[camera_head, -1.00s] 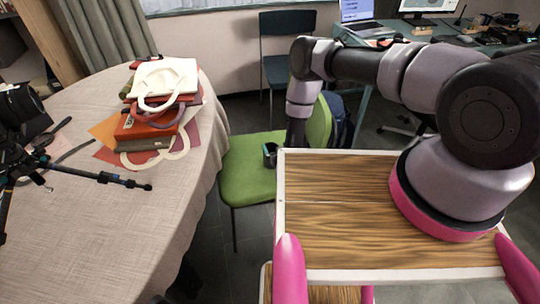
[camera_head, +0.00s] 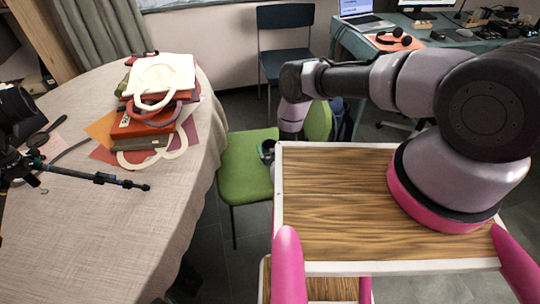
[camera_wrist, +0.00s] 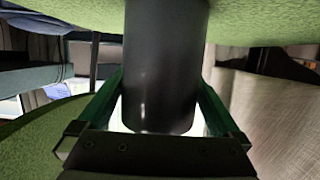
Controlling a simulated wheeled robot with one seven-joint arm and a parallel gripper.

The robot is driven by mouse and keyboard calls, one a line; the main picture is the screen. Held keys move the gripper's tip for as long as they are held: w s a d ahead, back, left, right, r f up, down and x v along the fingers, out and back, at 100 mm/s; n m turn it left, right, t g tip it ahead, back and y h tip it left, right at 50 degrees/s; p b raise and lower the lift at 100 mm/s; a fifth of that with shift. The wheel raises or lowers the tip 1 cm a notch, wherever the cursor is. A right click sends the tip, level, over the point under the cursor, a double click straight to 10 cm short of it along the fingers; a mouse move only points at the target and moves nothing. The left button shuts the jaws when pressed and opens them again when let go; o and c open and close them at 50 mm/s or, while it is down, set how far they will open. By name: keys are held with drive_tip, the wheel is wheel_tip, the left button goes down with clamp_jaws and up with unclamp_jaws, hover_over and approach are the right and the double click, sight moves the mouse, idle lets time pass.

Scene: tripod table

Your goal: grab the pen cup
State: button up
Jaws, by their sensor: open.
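The pen cup (camera_wrist: 165,60) is a plain dark cylinder on the green chair seat (camera_wrist: 255,28), which appears upside down in the wrist view. My gripper (camera_wrist: 162,88) is open, with one green finger on each side of the cup. I cannot tell whether the fingers touch it. In the head view the pen cup (camera_head: 267,149) shows as a small dark shape near the right side of the green seat (camera_head: 246,172). My wrist comes down just right of it, and most of my gripper is hidden behind my tray edge.
A round table (camera_head: 100,235) with a cloth stands left of the chair, bearing stacked books (camera_head: 145,122) and a black tripod (camera_head: 105,178). The green chair's backrest (camera_head: 318,120) is close behind my wrist. A dark chair (camera_head: 285,50) and a desk (camera_head: 350,40) stand further back.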

drive_tip(key=shift+x, duration=0.85)
drive_tip(key=shift+s, duration=0.1)
drive_tip(key=c, duration=1.2)
